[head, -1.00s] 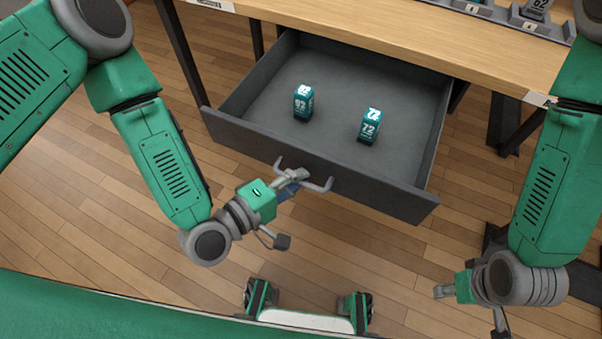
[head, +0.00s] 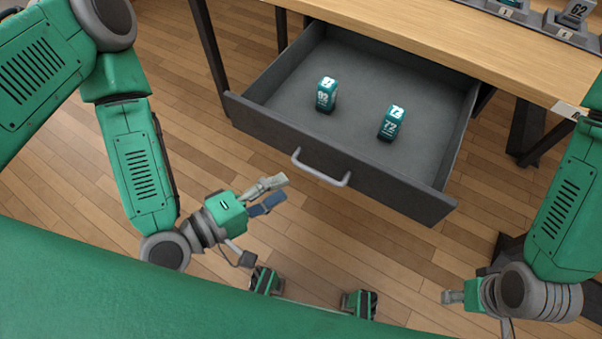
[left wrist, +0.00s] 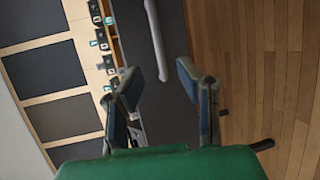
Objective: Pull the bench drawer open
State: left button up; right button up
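The bench drawer (head: 340,163) stands pulled out from under the wooden bench top (head: 440,43) in the head view. Its grey interior shows, with two teal blocks inside, one marked 92 (head: 326,95) and one marked 72 (head: 391,123). The drawer's grey bar handle (head: 321,172) is bare. My left gripper (head: 277,193) is open and empty, in front of the handle and apart from it. In the left wrist view the handle (left wrist: 157,40) lies beyond my parted left fingers (left wrist: 157,88). My right gripper (head: 452,298) is at the lower right, away from the drawer; its fingers are mostly hidden.
Grey holders with numbered blocks (head: 573,25) stand on the bench's far right. Dark bench legs (head: 207,45) flank the drawer. Wooden floor (head: 385,235) lies open between the drawer front and my base.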

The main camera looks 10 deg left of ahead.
pick_arm(q)
jog(key=shift+v, duration=1.6)
jog(key=shift+w, duration=0.1)
notch_tip(320, 180, down, 7)
jog(key=s+a+m+g+y+p, duration=0.2)
jog(key=s+a+m+g+y, duration=0.1)
jog(key=m+g, duration=0.35)
jog(key=s+a+f+m+g+y, duration=0.1)
jog(key=s+a+m+g+y, duration=0.1)
jog(key=a, duration=0.4)
jog(key=s+a+f+m+g+y, duration=0.1)
jog(key=s+a+m+g+y, duration=0.1)
jog(key=a+y, duration=0.3)
jog(key=shift+s+a+m+g+p, duration=0.35)
jog(key=shift+a+m+g, duration=0.1)
jog(key=shift+a, duration=0.15)
jog(key=shift+w+f, duration=0.1)
